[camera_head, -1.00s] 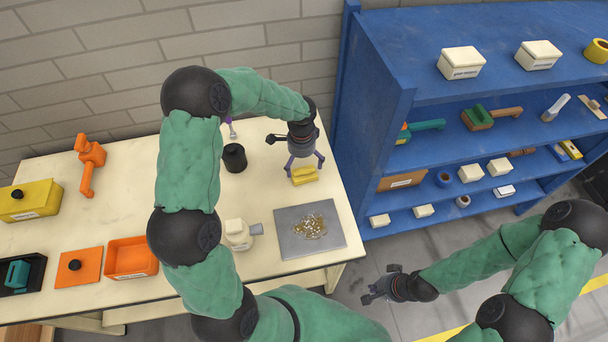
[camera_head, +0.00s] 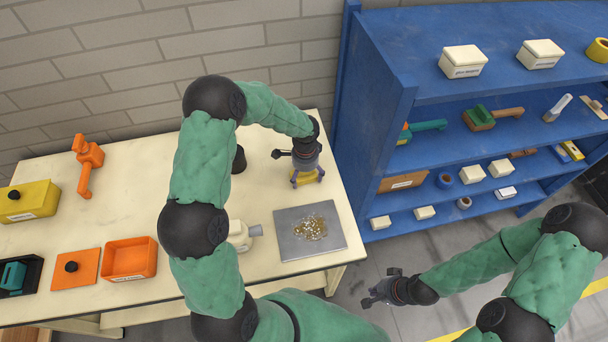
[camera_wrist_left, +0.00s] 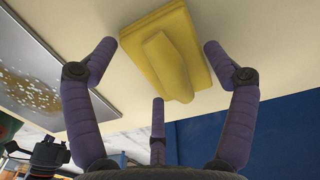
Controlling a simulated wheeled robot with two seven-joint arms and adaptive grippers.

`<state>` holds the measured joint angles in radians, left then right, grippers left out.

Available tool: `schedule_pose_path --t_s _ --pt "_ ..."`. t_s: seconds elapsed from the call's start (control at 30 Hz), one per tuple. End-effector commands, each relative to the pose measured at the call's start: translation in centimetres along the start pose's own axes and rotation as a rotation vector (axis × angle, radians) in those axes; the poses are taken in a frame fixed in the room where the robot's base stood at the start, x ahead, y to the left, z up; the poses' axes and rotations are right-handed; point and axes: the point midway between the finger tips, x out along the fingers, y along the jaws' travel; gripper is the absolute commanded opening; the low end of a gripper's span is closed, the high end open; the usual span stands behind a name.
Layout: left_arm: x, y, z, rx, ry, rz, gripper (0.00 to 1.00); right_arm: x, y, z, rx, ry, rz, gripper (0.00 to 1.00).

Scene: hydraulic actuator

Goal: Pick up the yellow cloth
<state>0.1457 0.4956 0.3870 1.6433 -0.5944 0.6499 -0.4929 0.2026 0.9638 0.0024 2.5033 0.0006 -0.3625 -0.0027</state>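The yellow cloth (camera_head: 304,174) lies folded on the table near its right end, partly hidden by my left gripper in the head view. In the left wrist view the cloth (camera_wrist_left: 165,55) shows as a flat folded pad with a raised ridge. My left gripper (camera_head: 307,180) is over the cloth and points down. In the left wrist view its fingers (camera_wrist_left: 160,75) are spread open around the cloth, with gaps between them and it. My right gripper (camera_head: 373,296) is off the table at the lower right, over the floor; its fingers are too small to judge.
A grey plate (camera_head: 291,245) with brownish and white bits lies in front of the cloth. A white bottle-like thing (camera_head: 240,235) and a dark cylinder (camera_head: 239,160) are to the left. The blue shelf (camera_head: 375,120) stands close to the table's right end.

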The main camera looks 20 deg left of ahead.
Motion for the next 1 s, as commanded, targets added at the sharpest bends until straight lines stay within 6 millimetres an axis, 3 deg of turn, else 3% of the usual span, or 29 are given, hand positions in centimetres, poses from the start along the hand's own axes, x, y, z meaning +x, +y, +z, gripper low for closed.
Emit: schedule_pose_path --t_s 0.03,0.07,0.57,0.77,1.0 --pt "0.0 0.0 0.0 0.000 0.000 0.000 0.58 0.0 0.0 0.0 0.000 0.000 0.000 0.00" --pt "0.0 0.0 0.0 0.000 0.000 0.000 0.49 0.0 0.0 0.0 0.000 0.000 0.000 0.00" --pt "-0.7 0.0 0.0 0.000 0.000 0.000 0.49 -0.1 -0.1 0.0 0.000 0.000 0.000 0.00" --pt "-3.1 0.0 0.0 0.000 0.001 -0.002 0.48 -0.6 -0.2 0.0 0.000 0.000 0.000 0.00" --pt "-6.3 2.2 1.3 0.000 0.001 -0.002 0.48 -1.1 -0.4 0.0 0.000 0.000 0.000 0.00"
